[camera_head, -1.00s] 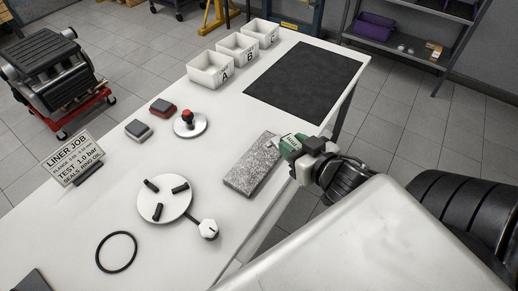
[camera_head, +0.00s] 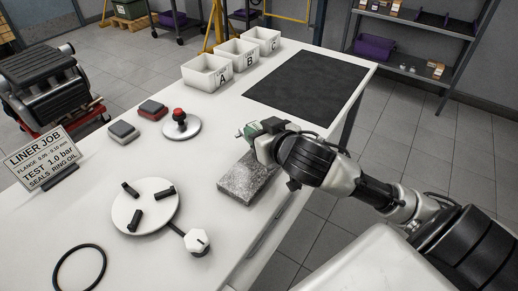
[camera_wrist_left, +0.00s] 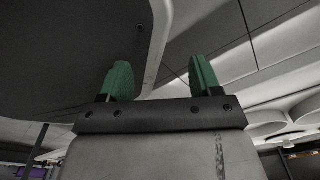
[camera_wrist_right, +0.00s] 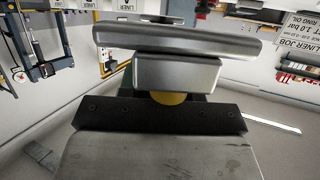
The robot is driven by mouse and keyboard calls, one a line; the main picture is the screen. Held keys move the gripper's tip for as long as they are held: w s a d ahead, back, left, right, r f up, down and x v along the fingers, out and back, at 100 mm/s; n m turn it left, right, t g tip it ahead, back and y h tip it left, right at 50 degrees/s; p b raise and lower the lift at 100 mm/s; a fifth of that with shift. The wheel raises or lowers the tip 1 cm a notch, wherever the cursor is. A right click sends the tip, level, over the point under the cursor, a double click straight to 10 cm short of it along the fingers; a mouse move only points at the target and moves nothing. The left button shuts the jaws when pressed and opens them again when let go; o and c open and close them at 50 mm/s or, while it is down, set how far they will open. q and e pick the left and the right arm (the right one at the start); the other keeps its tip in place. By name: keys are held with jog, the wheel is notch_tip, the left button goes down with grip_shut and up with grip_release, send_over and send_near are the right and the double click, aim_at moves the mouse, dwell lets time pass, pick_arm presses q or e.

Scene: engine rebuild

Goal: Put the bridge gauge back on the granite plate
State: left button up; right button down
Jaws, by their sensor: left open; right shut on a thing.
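The granite plate (camera_head: 249,183) is a grey speckled slab lying near the table's right edge in the head view. My right gripper (camera_head: 248,132) is over the far end of the plate, its green fingertips pointing left. It is shut on the bridge gauge (camera_wrist_right: 178,41), which shows in the right wrist view as a metal bar with a smaller block below it. In the head view the gauge is mostly hidden by the gripper, and I cannot tell whether it touches the plate. My left gripper (camera_wrist_left: 161,78) is open and empty in the left wrist view; it is outside the head view.
A round plate with black posts (camera_head: 130,215) and a white knob (camera_head: 196,241) stand nearer. A red-knobbed disc (camera_head: 180,127) and two small blocks stand left of the granite plate. White bins (camera_head: 207,72) and a black mat (camera_head: 306,85) are behind. A sign stands at left.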

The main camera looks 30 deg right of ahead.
notch_tip(320, 180, down, 4)
jog(key=shift+r+b, duration=0.2)
jog(key=shift+b, duration=0.3)
pick_arm(q)
jog(key=w, duration=0.2)
jog(key=shift+w+d+r, duration=0.15)
jog(key=shift+w+r, duration=0.2)
jog(key=shift+r, duration=0.05)
pick_arm(e)
jog(key=shift+f, duration=0.1)
pick_arm(q)
jog(key=shift+w, duration=0.15)
pick_arm(e)
jog(key=shift+f, duration=0.1)
jog(key=c, duration=0.8)
grip_release()
pick_arm(q)
jog(key=shift+w+d, duration=0.1)
jog(key=shift+r, duration=0.1)
